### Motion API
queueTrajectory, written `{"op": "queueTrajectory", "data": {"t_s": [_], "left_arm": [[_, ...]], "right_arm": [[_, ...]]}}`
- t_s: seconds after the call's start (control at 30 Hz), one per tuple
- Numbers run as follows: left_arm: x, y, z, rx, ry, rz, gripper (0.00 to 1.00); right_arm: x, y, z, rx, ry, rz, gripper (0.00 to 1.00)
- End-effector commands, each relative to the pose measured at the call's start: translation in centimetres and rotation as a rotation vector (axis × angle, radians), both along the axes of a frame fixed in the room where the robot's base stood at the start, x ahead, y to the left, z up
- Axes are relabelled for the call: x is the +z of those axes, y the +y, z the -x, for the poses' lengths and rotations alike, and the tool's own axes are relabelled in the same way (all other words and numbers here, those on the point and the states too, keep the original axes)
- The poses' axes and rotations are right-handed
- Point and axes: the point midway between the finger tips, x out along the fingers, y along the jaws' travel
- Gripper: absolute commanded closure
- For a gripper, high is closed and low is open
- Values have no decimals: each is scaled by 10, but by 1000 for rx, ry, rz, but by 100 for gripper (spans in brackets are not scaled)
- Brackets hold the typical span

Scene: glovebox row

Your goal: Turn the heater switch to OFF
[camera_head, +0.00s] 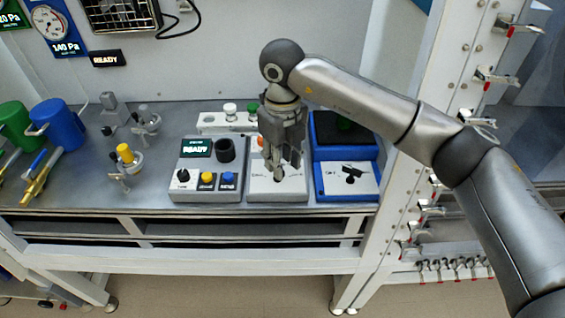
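My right gripper (286,170) points straight down over a small light-grey control box (262,191) on the bench. Its fingertips are at a small dark knob (278,179) on the box's top, most likely the heater switch. The fingers hide part of the knob, and I cannot tell whether they touch or grip it. The switch's position and any OFF label are too small or hidden to read. My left gripper is not in view.
Left of it stands a grey box (178,190) with a READY display, knob and yellow and blue buttons. Right is a blue-framed box (318,193) with a black knob (351,174). A white frame post (408,180) stands at right. Blue (63,122) and green mugs stand far left.

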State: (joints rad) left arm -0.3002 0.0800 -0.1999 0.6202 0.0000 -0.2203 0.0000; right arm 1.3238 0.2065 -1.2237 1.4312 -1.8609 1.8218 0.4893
Motion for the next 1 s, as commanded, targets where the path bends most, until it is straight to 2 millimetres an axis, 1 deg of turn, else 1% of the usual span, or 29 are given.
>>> {"op": "queueTrajectory", "data": {"t_s": [0.1, 0.2, 0.33, 0.53, 0.57, 0.7, 0.8, 1.0], "left_arm": [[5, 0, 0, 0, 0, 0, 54], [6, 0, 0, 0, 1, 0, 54], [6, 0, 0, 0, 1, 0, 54], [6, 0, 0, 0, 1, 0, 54], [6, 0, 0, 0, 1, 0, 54], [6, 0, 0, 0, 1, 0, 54], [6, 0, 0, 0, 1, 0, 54], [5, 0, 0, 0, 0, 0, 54]], "right_arm": [[-14, 0, 0, -1, 2, -1, 68], [-23, 0, 0, -1, 1, -2, 68], [-27, 0, 0, -1, 0, -1, 68], [-27, 0, 0, -1, 0, -1, 68], [-27, 0, 0, -1, 0, -1, 70], [-27, 0, 0, 0, 0, -1, 88], [-27, 0, 0, 0, 0, -1, 100], [-27, 0, 0, 2, 0, -1, 100]]}}
